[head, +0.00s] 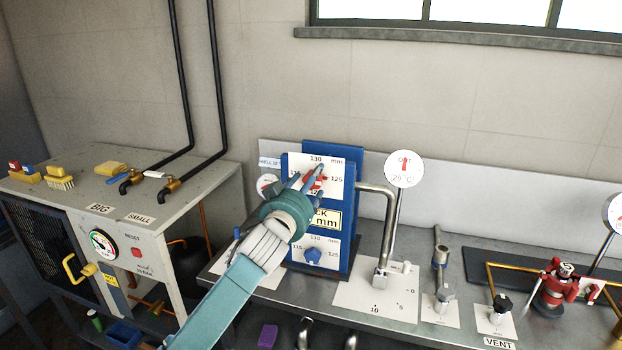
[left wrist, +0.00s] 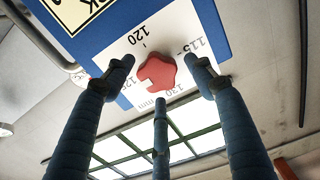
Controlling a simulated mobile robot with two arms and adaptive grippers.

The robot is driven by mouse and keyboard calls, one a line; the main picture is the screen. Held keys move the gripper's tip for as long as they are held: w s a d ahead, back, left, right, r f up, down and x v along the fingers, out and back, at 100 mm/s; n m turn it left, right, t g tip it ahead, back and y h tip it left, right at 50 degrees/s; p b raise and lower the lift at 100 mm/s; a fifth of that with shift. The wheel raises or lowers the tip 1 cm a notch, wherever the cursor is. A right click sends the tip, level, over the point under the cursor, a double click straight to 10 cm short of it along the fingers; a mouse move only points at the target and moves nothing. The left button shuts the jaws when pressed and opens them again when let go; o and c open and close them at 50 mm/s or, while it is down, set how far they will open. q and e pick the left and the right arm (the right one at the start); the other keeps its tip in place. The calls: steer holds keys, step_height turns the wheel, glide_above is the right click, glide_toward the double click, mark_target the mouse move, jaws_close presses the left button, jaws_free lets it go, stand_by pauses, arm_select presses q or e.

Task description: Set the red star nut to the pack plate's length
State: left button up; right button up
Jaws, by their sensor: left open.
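The red star nut (head: 316,180) sits on a white dial on the blue panel (head: 350,210); the dial reads 130 at top and 125 at right. In the left wrist view the nut (left wrist: 160,75) shows upside down, among 115, 120, 125 and 130, with a pale notch at its lower left. My left gripper (head: 308,178) is open, its three fingers spread around the nut; I cannot tell whether they touch it. The yellow pack plate (head: 328,221) below reads "mm"; my gripper hides its number. My right gripper is not in view.
A blue star nut (head: 313,256) sits on a lower dial of the panel. A bent steel pipe (head: 385,215) stands just right of it. A thermometer dial (head: 404,169), a VENT knob (head: 502,303) and a red fitting (head: 553,288) lie further right. A grey cabinet (head: 160,205) stands left.

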arm_select(q)
steer(key=shift+w+d, duration=0.2)
steer(key=shift+w, duration=0.25)
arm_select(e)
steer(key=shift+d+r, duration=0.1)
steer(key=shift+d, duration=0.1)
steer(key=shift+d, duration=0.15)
arm_select(q)
steer(key=c, duration=1.1)
steer(key=shift+o, duration=0.2)
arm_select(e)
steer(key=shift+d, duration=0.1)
